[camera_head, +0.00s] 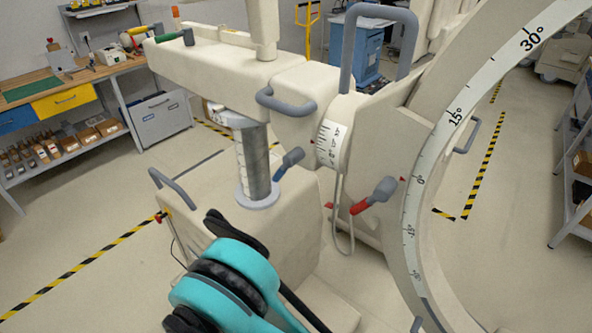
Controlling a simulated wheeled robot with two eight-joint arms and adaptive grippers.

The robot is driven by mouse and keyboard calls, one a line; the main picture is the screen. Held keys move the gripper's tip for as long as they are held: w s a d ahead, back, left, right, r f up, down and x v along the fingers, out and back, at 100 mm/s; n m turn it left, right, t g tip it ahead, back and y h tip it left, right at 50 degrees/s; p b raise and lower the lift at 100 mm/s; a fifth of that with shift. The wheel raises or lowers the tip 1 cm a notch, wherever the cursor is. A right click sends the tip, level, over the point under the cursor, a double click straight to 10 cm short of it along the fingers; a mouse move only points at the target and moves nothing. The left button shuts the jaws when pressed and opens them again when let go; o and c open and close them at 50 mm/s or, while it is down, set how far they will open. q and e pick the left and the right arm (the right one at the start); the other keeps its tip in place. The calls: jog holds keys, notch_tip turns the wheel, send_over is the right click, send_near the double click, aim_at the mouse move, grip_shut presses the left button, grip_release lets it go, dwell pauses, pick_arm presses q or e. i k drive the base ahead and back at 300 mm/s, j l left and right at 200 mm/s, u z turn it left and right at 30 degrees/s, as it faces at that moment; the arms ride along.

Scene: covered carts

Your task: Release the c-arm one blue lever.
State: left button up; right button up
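The blue lever (289,160) is a blue-grey handle on the side of the cream c-arm (345,175), next to the metal column. It tilts up to the right. Nothing of mine touches it. A teal and black arm of mine comes in from the bottom, left of centre, below the lever. A black elongated part at its upper end may belong to my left gripper, but its fingertips cannot be made out. My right gripper is not in view.
A red lever (373,195) with a grey grip sits right of the blue one. A green lever (175,37) is at the upper left. Grey handles (285,102) and the large scaled arc (415,190) stand close by. Open floor (90,230) lies left.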

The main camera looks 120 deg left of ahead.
aim_at(294, 157)
jog(key=u, duration=4.05)
jog(key=i, duration=0.05)
